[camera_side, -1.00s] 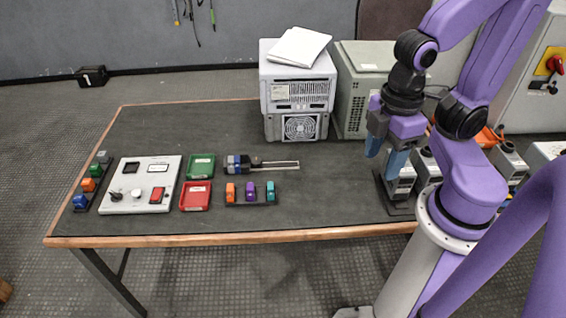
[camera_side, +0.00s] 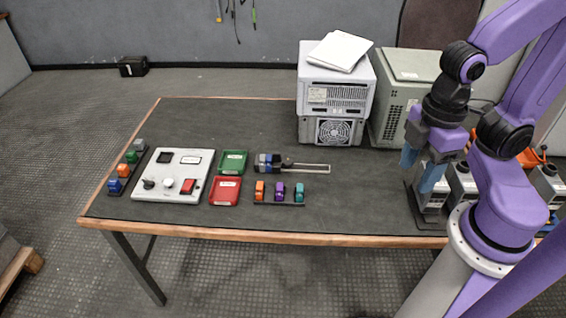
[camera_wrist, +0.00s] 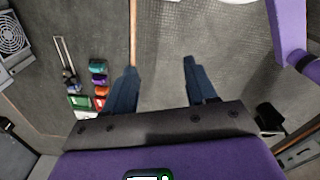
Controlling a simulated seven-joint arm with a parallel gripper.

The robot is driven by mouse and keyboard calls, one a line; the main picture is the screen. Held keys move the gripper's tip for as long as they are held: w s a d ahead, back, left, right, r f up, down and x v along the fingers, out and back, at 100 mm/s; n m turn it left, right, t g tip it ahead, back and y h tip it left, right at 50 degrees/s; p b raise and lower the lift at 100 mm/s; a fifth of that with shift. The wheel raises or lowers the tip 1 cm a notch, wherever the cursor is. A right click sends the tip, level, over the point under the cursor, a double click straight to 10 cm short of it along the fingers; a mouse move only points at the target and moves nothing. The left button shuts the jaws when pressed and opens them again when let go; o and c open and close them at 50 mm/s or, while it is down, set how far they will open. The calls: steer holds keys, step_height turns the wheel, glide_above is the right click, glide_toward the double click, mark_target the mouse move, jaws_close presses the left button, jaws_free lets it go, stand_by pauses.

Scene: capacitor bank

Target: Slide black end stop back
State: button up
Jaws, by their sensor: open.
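The black end stop (camera_side: 287,162) sits on a narrow metal rail (camera_side: 315,167) in the middle of the table. It is right beside a row of blue and grey blocks (camera_side: 268,161) at the rail's left end. The rail's right part is bare. In the wrist view the rail (camera_wrist: 62,52) lies at the left, and the end stop is too small to make out surely. My gripper (camera_side: 424,172) is open and empty, raised well to the right of the rail. In the wrist view its two blue fingers (camera_wrist: 159,66) are wide apart with only floor between them.
An orange, purple and teal block row (camera_side: 279,192) lies in front of the rail. Green (camera_side: 233,162) and red (camera_side: 224,190) trays and a control panel (camera_side: 172,174) are to its left. Grey equipment boxes (camera_side: 333,100) stand behind. Table between rail and gripper is clear.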

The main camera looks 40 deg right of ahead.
stand_by(0.3)
steer(key=c, duration=0.5)
steer(key=shift+m, duration=0.5)
steer(key=w+a, duration=0.2)
steer(key=w, duration=0.1)
steer(key=w+a, duration=0.2)
steer(key=w, duration=0.2)
steer(key=w+a, duration=0.2)
steer(key=w, duration=0.2)
steer(key=shift+w+f, duration=0.1)
steer(key=shift+w, duration=0.05)
steer(key=shift+c, duration=0.4)
steer(key=m, duration=0.3)
glide_above(277, 161)
step_height(277, 161, down, 18)
steer(key=shift+w+d+f, duration=0.15)
steer(key=shift+w+f, duration=0.05)
steer(key=shift+w, duration=0.1)
steer(key=shift+f, duration=4.3)
